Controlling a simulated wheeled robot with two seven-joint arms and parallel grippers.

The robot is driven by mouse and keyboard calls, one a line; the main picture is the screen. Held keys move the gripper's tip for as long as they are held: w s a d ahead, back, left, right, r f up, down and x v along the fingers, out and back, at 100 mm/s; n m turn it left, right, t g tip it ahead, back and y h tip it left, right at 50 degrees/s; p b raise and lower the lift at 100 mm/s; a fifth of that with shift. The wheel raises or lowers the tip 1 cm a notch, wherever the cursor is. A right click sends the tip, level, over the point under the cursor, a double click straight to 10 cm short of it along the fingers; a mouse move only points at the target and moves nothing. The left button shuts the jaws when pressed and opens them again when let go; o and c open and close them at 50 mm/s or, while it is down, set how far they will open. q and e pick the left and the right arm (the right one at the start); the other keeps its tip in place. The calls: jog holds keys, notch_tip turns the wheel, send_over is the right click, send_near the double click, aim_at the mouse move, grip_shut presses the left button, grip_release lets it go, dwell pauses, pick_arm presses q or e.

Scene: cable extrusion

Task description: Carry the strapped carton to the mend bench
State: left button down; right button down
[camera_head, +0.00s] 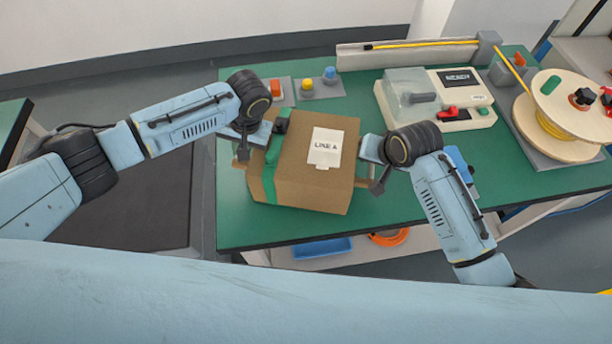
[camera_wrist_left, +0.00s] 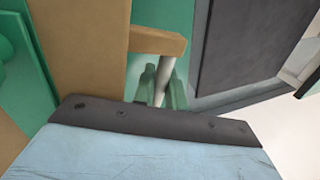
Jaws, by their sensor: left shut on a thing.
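The brown carton (camera_head: 305,185) has a green strap (camera_head: 270,170) and a white label (camera_head: 326,147). It is over the green-topped bench (camera_head: 240,222); I cannot tell whether it rests there or hangs just above. My left gripper (camera_head: 243,152) is at the carton's left side, shut on its protruding side handle (camera_head: 238,166). The left wrist view shows the carton wall (camera_wrist_left: 75,45) and the brown handle (camera_wrist_left: 158,41) close up. My right gripper (camera_head: 380,180) is at the carton's right side; its jaws are mostly hidden.
Behind the carton are a button panel (camera_head: 310,86) and a white machine with a clear cover (camera_head: 435,100). A cable reel (camera_head: 560,112) stands at the right. A blue tray (camera_head: 322,248) and orange coil (camera_head: 390,237) lie below. A dark mat (camera_head: 125,205) is on the floor left.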

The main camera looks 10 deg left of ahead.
pick_arm(q)
jog(key=shift+f+b, duration=0.35)
jog(key=shift+f, duration=0.1)
pick_arm(e)
jog(key=shift+f, duration=0.4)
pick_arm(q)
jog(key=c, duration=1.4)
grip_release()
jog(key=shift+c, duration=0.2)
pick_arm(e)
jog(key=c, duration=1.4)
grip_release()
jog(key=shift+c, duration=0.2)
pick_arm(q)
jog(key=shift+d+r, duration=0.1)
jog(key=shift+r, duration=0.05)
jog(key=shift+d+r, duration=0.1)
jog(key=shift+r, duration=0.2)
pick_arm(e)
jog(key=shift+s+d+r, duration=0.1)
jog(key=shift+s+r, duration=0.1)
jog(key=shift+r, duration=0.3)
pick_arm(q)
jog(key=v, duration=1.1)
jog(key=shift+a, duration=0.25)
pick_arm(e)
jog(key=v, duration=1.1)
